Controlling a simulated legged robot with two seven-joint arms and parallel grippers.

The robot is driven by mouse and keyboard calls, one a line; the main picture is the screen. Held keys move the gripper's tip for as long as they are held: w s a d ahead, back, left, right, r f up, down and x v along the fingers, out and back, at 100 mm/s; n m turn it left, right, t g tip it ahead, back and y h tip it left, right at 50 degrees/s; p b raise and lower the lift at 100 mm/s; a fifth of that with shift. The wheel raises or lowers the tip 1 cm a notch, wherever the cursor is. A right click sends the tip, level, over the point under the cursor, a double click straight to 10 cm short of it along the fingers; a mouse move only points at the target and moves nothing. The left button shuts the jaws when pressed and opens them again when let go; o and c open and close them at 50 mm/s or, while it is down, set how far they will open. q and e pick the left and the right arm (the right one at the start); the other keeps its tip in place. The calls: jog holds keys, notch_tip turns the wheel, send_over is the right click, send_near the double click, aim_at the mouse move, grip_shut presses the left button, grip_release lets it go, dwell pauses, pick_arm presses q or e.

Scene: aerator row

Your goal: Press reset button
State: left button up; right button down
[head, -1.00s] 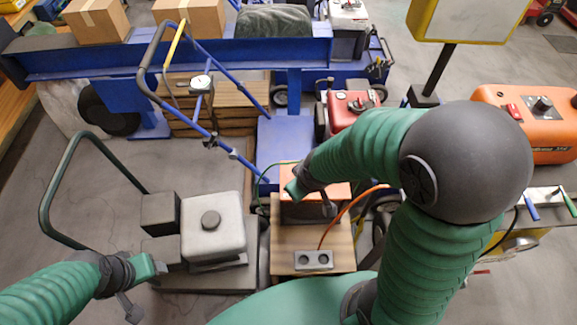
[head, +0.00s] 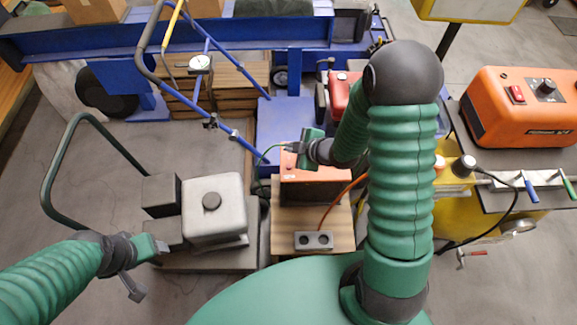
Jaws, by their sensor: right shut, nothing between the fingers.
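No button marked reset can be made out. An orange box (head: 318,188) sits on a wooden stand, with my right gripper (head: 306,147) over its far edge. That gripper looks shut and empty; whether it touches the box I cannot tell. A grey box with two dark round faces (head: 313,240) lies at the front of the stand. A larger orange unit (head: 515,112) at the right has a red switch (head: 516,95) and a black knob (head: 546,87). My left gripper (head: 148,248) is at the lower left, beside a machine with a pale tank; its finger gap is not clear.
The pale tank (head: 213,208) with a black cap stands left of the stand. A blue frame with a tall handle (head: 228,140) rises behind. A yellow machine (head: 450,190) stands at the right, under my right arm's side. Bare floor shows at the left.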

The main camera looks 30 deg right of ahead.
jog(key=b, duration=0.6)
send_over(291, 169)
notch_tip(291, 169, down, 8)
dwell(1.6)
jog(key=shift+f+b, duration=0.35)
jog(key=shift+b, duration=0.15)
jog(key=shift+f+b, duration=0.4)
jog(key=shift+f, duration=0.05)
dwell(0.3)
jog(key=shift+r+p, duration=0.85)
jog(key=shift+r, duration=0.05)
notch_tip(291, 169, up, 5)
jog(key=p, duration=0.4)
dwell(0.7)
